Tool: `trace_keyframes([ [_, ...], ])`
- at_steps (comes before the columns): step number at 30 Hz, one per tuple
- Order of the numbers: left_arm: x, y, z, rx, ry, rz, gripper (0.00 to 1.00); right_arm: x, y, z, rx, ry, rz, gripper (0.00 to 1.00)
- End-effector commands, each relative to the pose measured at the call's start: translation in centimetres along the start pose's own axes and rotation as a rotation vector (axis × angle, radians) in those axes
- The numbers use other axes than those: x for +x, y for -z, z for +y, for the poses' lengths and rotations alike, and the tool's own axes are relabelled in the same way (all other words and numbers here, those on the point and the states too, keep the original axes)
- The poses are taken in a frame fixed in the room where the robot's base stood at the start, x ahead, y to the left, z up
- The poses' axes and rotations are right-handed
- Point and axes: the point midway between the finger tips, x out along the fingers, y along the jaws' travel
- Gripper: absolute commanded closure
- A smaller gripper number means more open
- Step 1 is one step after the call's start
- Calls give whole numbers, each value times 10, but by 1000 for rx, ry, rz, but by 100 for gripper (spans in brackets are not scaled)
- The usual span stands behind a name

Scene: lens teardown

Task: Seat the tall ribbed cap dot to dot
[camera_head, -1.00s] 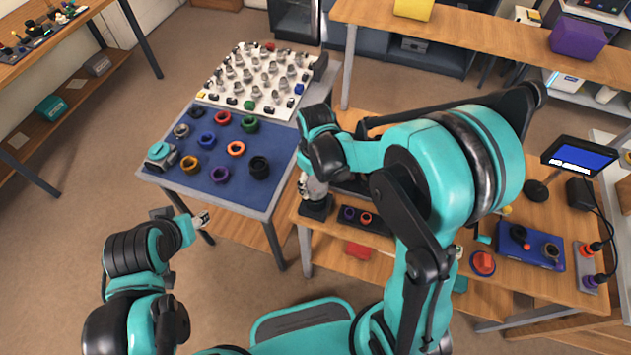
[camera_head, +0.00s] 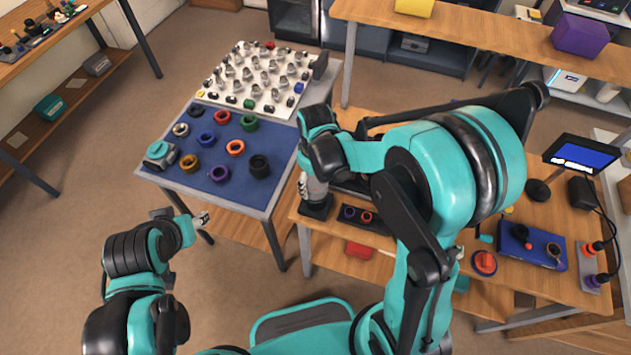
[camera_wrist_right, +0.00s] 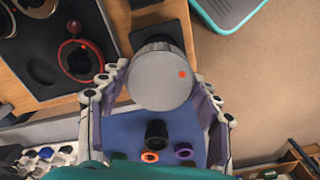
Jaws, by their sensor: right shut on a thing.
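In the right wrist view a grey round cap (camera_wrist_right: 158,82) sits between the fingers of my right gripper (camera_wrist_right: 157,92), its flat face toward the camera with an orange-red dot near its right edge. The gripper is shut on it. A black square base (camera_wrist_right: 152,20) shows beyond the cap; whatever lies directly under the cap is hidden, so I cannot tell whether they touch or whether a second dot lines up. In the head view my right gripper (camera_head: 314,187) is over the black base (camera_head: 317,207) at the bench's left edge. My left gripper (camera_head: 201,218) is low beside the blue-mat table; its fingers are too small to judge.
The blue mat (camera_head: 205,180) holds several coloured rings and a black ring (camera_head: 259,166). A white pegged board (camera_head: 240,101) with grey parts lies behind. A black tray (camera_head: 355,228) with purple and orange rings sits right of the base. A monitor (camera_head: 583,154) stands far right.

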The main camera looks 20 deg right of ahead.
Motion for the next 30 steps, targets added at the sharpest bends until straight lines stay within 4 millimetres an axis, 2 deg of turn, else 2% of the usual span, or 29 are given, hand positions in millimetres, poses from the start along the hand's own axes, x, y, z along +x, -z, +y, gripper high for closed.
trace_keyframes([
  [30, 5, -4, 0, 0, 0, 0, 51, 6, 0, 0, 0, 0, 0, 57],
])
